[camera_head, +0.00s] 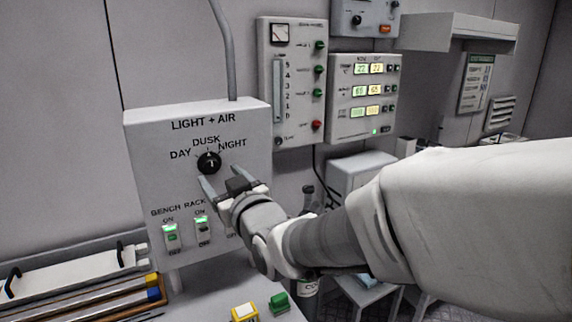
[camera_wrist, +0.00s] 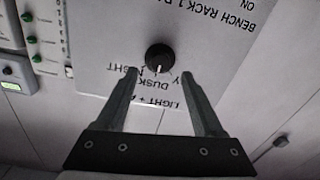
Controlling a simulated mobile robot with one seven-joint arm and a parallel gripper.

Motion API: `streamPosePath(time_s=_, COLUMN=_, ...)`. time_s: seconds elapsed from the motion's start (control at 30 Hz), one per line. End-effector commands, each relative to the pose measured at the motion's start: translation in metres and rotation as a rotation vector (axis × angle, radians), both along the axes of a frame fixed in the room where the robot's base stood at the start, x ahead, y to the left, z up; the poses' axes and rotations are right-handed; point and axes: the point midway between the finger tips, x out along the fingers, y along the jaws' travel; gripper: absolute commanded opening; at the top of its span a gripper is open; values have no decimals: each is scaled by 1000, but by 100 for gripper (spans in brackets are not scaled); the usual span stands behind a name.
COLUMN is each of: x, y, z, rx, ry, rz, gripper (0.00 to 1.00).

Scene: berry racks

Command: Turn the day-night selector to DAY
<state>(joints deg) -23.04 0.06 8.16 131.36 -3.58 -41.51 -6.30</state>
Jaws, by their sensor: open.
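The day-night selector is a round black knob (camera_head: 208,162) on the grey LIGHT + AIR box (camera_head: 255,128). DAY is printed to its left, DUSK above it and NIGHT to its right. Its white pointer mark appears to point up toward DUSK. My gripper (camera_head: 221,175) is in front of the box, just below and right of the knob, with its fingers apart and nothing between them. In the wrist view the panel shows upside down. There the knob (camera_wrist: 159,56) lies just beyond the tips of my open gripper (camera_wrist: 159,74), centred between them; contact is not visible.
Lit green BENCH and RACK switches (camera_head: 171,237) sit below the knob. A panel with a slider and coloured knobs (camera_head: 291,80) and a display panel (camera_head: 362,97) hang to the right. Yellow (camera_head: 244,312) and green (camera_head: 279,302) blocks are on the bench below.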

Motion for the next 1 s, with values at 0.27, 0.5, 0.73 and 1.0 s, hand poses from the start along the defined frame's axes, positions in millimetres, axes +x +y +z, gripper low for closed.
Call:
streamPosePath(time_s=0.27, x=31, y=20, z=0, rx=0, ry=2, rz=0, gripper=69)
streamPosePath(time_s=0.5, x=39, y=26, z=0, rx=0, ry=1, rz=0, gripper=69)
streamPosePath(time_s=0.73, x=39, y=26, z=0, rx=0, ry=1, rz=0, gripper=69)
streamPosePath(time_s=1.0, x=39, y=26, z=0, rx=0, ry=1, rz=0, gripper=21)
